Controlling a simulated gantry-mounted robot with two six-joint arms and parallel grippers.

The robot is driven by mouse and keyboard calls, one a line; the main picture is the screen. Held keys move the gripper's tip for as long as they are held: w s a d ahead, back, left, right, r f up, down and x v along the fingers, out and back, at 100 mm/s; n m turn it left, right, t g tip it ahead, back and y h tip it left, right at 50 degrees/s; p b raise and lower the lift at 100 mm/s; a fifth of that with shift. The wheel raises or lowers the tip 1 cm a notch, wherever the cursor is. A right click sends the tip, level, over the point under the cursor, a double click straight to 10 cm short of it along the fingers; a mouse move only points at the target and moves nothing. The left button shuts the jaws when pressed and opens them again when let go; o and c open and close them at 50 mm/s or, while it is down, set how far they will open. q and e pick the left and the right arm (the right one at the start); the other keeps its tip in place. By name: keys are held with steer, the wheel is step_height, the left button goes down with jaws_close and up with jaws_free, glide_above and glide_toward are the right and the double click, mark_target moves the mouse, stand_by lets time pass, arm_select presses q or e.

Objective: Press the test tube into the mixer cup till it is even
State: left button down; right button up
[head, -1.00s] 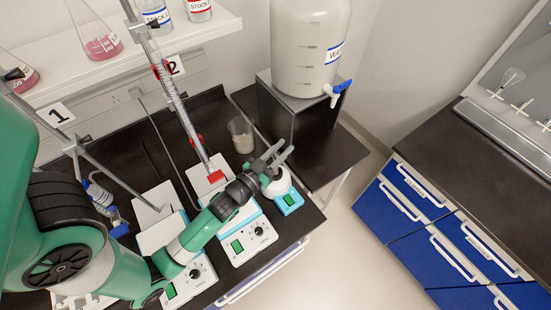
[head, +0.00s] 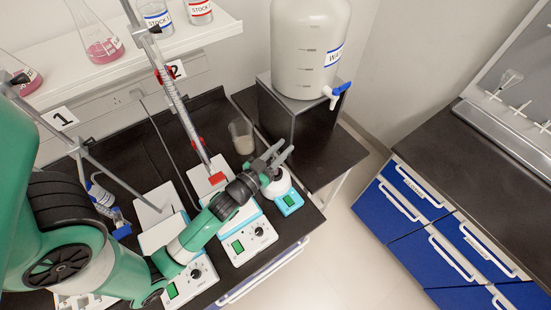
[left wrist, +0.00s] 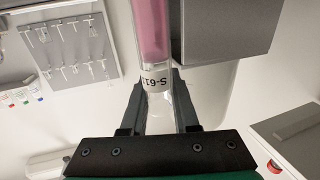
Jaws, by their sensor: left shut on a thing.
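My left gripper (head: 281,155) is over the mixer, a small white unit with a blue base (head: 289,203), at the right end of the dark bench. It is shut on a test tube (left wrist: 152,35). In the left wrist view the tube holds pink liquid, has a white label reading "S-61", and its clear part lies between the two fingers. The head view does not show the tube clearly. The mixer's top is partly covered by my gripper, so I cannot tell how the tube sits in the cup. My right gripper is not in view.
A hotplate stirrer (head: 249,242) with a green screen stands left of the mixer. A beaker (head: 241,137) stands behind it. A large white water tank (head: 311,45) sits on a dark stand at the back. The floor to the right is clear.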

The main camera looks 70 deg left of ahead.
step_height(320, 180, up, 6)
steer(key=p, duration=0.5)
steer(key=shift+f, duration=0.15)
